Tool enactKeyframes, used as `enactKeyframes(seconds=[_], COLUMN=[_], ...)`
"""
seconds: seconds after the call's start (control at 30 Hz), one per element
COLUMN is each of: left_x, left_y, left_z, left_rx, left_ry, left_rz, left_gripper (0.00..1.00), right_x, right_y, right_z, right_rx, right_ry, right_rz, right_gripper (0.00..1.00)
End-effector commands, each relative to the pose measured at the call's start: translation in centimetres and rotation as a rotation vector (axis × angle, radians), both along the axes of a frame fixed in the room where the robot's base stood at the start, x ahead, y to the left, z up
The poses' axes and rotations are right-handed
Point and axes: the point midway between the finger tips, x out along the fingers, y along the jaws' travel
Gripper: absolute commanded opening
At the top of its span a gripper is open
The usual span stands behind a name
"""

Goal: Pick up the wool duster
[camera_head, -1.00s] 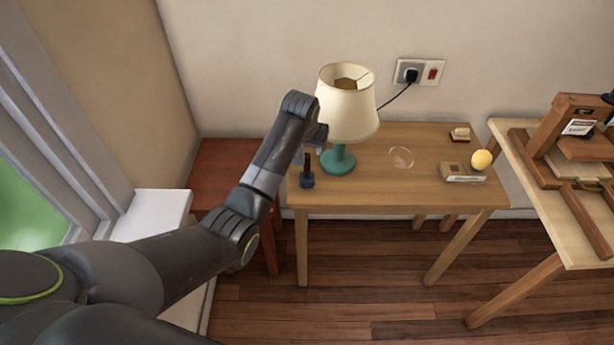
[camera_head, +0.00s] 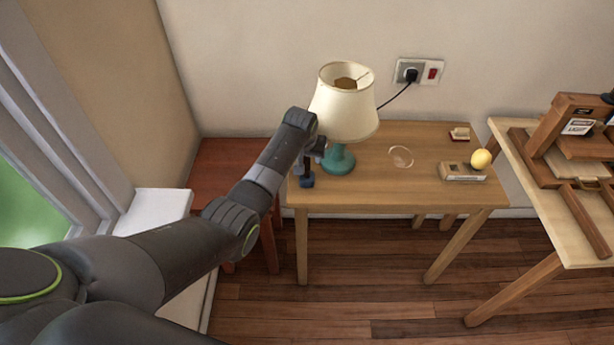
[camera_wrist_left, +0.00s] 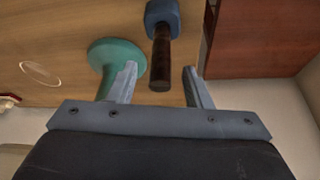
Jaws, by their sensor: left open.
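The wool duster appears to be the small upright thing with a blue head (camera_head: 307,182) at the left end of the wooden table. In the left wrist view its blue head (camera_wrist_left: 161,13) rests on the table, and its dark brown handle (camera_wrist_left: 160,60) points toward the camera. My left gripper (camera_wrist_left: 159,68) is open, with the handle's end between its two fingers in the picture; I see no clear contact. In the head view the left gripper (camera_head: 316,149) is just above the duster and hides part of its handle. My right gripper is not in view.
A lamp with a cream shade (camera_head: 343,112) and teal base (camera_head: 339,162) stands close beside the duster. A clear round disc (camera_head: 400,157), a small box (camera_head: 462,173) and a yellow ball (camera_head: 481,159) lie farther right. A reddish table (camera_head: 220,160) adjoins at left.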

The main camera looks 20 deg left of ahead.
Motion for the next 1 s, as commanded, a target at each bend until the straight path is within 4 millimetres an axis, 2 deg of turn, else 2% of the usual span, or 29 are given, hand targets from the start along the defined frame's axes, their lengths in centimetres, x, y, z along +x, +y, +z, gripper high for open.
enactKeyframes(seconds=[0.07,0.4,0.77,0.87,1.0], left_x=[0.0,0.0,0.1,0.1,0.1], left_y=[0.0,0.0,0.0,0.0,0.0], left_z=[0.0,0.0,0.5,1.2,3.1], left_rx=[0.000,0.000,0.000,0.000,0.000], left_ry=[0.000,0.000,-0.002,-0.002,-0.005], left_rz=[0.000,0.000,0.000,0.000,0.000], left_gripper=[0.44,0.00,0.00,0.00,0.00], right_x=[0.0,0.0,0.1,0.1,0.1], right_y=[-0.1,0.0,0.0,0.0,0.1], right_z=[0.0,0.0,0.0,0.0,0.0], right_rx=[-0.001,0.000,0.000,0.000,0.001], right_ry=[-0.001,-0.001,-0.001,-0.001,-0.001], right_rz=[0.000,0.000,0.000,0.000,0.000], right_gripper=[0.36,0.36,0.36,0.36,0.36])
